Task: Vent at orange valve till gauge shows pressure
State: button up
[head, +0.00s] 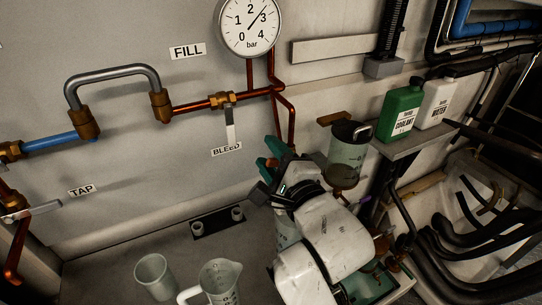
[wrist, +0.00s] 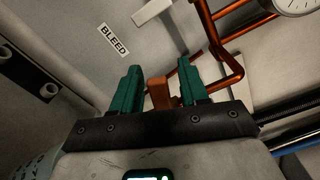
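The round gauge (head: 250,27) at the top of the head view reads in bar; its needle points between 2 and 3, nearer 3. Its lower edge shows in the wrist view (wrist: 297,4). I cannot tell whether this block is the orange valve. The brass bleed valve (head: 223,99) has a pale lever (head: 231,125) hanging down.
Copper pipes (head: 195,105) run along the wall to the gauge. A TAP lever (head: 32,211) is at left. A beaker (head: 153,275) and a jug (head: 220,282) stand below. A clear cylinder (head: 347,155), a green coolant bottle (head: 398,112) and a white water bottle (head: 435,103) are right of my arm.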

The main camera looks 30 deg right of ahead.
jog(key=s, duration=1)
jog(key=shift+s, duration=0.4)
dwell(6.6)
